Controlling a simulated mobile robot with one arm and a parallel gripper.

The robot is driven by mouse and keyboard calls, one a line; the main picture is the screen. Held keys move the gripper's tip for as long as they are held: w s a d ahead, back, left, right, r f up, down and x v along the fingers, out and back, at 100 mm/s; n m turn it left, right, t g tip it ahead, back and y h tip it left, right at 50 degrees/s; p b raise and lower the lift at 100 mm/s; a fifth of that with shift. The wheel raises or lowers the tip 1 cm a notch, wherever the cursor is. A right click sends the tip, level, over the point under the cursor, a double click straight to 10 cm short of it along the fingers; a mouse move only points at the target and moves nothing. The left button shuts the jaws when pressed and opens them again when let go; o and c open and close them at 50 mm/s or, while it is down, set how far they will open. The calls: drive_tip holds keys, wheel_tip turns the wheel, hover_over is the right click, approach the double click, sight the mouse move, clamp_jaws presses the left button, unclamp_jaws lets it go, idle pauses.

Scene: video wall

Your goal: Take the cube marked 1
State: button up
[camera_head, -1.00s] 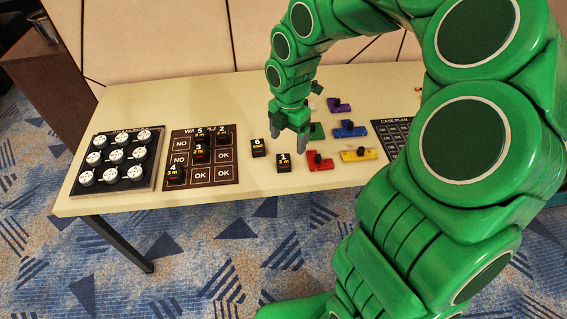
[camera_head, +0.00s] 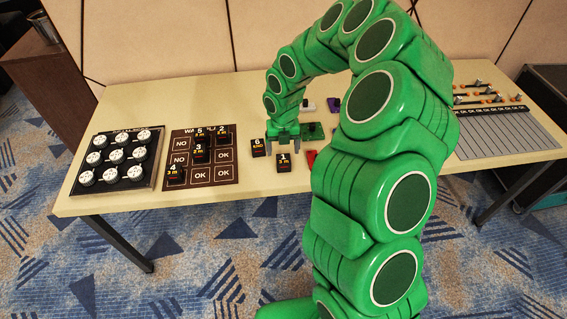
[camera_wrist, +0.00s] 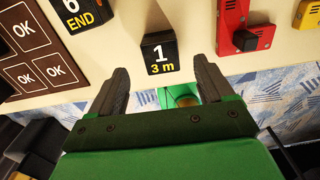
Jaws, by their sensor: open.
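The cube marked 1 (camera_head: 283,160) is black with a white "1" and yellow "3 m". It stands on the table near the front edge, right of the NO/OK board. In the wrist view the cube (camera_wrist: 159,54) lies just beyond and between the fingertips, apart from them. My gripper (camera_head: 283,142) is open and empty above the table, close to the cube; its two dark fingers (camera_wrist: 158,75) show in the wrist view.
The cube marked 6 (camera_wrist: 77,14) stands just left of cube 1. A red block (camera_wrist: 245,25) lies to the right. Several numbered cubes rest on the NO/OK board (camera_head: 222,174). The table's front edge is close by.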

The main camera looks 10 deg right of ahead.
sight(284, 159)
drive_tip(key=shift+s+f, duration=0.1)
drive_tip(key=shift+f, duration=2.95)
drive_tip(key=shift+c, duration=0.3)
drive_tip(key=c, duration=1)
drive_tip(key=shift+r, duration=0.1)
drive_tip(key=shift+r, duration=0.55)
wheel_tip(284, 159, up, 2)
drive_tip(key=shift+r, duration=0.1)
drive_tip(key=s+d+r, duration=0.1)
drive_tip(key=s+r, duration=0.8)
drive_tip(key=s, duration=0.5)
drive_tip(key=shift+d+r, duration=0.2)
drive_tip(key=shift+r, duration=0.05)
